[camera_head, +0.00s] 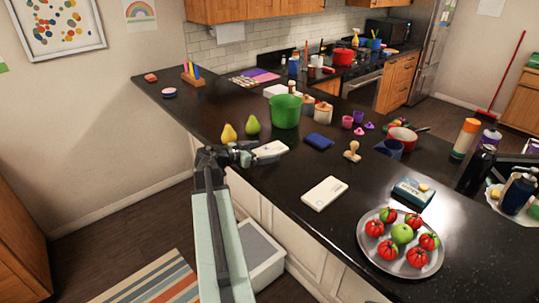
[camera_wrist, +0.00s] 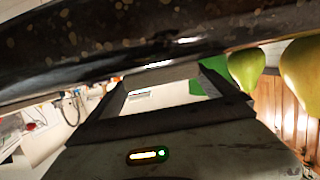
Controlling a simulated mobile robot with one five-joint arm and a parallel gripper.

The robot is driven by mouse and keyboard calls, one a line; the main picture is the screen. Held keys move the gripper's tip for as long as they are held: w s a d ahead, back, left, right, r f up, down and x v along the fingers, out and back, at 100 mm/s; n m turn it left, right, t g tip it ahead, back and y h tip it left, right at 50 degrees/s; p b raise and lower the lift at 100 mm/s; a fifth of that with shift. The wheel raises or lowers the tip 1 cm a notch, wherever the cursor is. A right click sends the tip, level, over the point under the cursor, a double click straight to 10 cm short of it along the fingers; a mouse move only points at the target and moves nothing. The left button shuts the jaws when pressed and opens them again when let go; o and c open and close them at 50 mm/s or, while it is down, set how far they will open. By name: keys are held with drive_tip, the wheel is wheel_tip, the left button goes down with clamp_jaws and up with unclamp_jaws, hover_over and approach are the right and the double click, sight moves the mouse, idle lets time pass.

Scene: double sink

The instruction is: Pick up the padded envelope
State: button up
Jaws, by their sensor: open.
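A pale, flat, rectangular item (camera_head: 270,149), possibly the padded envelope, lies on the black counter near the pears. A second cream, flat item (camera_head: 325,193) with a small mark lies closer to the front edge; I cannot tell for certain which is the envelope. My gripper (camera_head: 250,153) is open at the counter's left edge, right beside the first item, its tips close to that item's left end. Whether they touch is unclear. In the wrist view a pale surface shows between the open jaws (camera_wrist: 155,95).
Two pears (camera_head: 229,133) and a green bucket (camera_head: 286,111) stand just behind the first item. A blue item (camera_head: 319,141), a wooden stamp (camera_head: 352,151) and a tray of tomatoes (camera_head: 364,238) are to the right. Bare counter lies between the two flat items.

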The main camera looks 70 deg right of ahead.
sight(264, 152)
drive_tip(key=shift+s+d+f, duration=0.15)
drive_tip(key=shift+d, duration=0.15)
drive_tip(key=shift+a, duration=0.1)
drive_tip(key=c, duration=1.5)
wheel_tip(264, 152, up, 10)
drive_tip(key=p, duration=1)
